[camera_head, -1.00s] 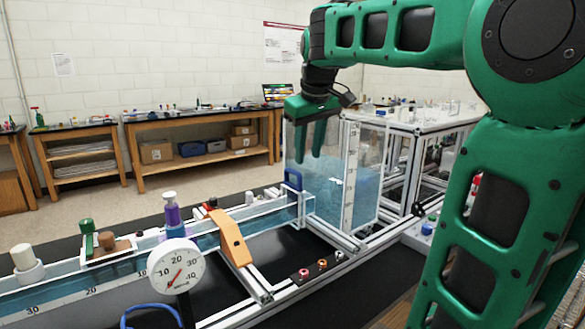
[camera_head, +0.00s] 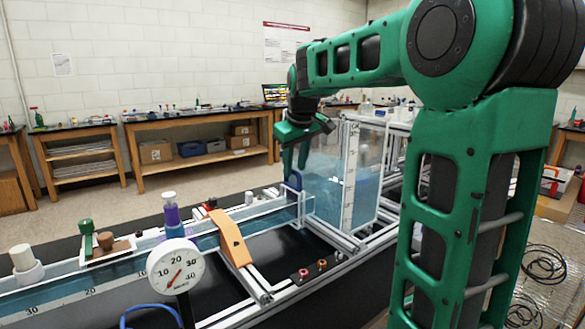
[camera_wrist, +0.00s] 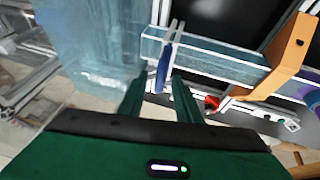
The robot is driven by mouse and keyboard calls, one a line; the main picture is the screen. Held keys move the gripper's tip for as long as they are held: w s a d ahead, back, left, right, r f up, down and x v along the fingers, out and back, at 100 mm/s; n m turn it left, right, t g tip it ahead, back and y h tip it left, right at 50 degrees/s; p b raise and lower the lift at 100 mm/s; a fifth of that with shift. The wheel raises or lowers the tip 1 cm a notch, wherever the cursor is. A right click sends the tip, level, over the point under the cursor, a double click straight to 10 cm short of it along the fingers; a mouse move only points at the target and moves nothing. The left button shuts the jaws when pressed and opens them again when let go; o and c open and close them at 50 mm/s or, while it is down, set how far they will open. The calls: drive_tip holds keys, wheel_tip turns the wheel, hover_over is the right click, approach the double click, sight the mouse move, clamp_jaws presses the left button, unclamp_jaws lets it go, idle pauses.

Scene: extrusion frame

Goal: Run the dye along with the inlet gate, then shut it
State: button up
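The inlet gate shows as a blue handle (camera_head: 295,180) at the tank end of the clear water channel (camera_head: 270,216). In the wrist view the blue handle (camera_wrist: 163,74) stands just ahead of and between my fingertips. My gripper (camera_head: 294,166) points down over the handle with its fingers apart; the wrist view also shows the open gripper (camera_wrist: 156,86), with nothing visibly clamped. Contact with the handle cannot be told. A purple bottle with a white top (camera_head: 171,214), perhaps the dye, stands upright at the channel left of the orange bracket (camera_head: 231,238).
The clear water tank (camera_head: 326,190) stands right behind the gate. A round dial gauge (camera_head: 176,266) and the orange bracket stand at the channel's near side. Small knobs (camera_head: 304,273) sit on a black panel in front. Benches line the back wall.

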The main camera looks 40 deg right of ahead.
drive_tip(key=shift+w+f, duration=0.1)
drive_tip(key=shift+f, duration=0.1)
clamp_jaws()
drive_tip(key=shift+r, duration=0.8)
unclamp_jaws()
drive_tip(key=v, duration=1)
drive_tip(key=shift+r, duration=0.35)
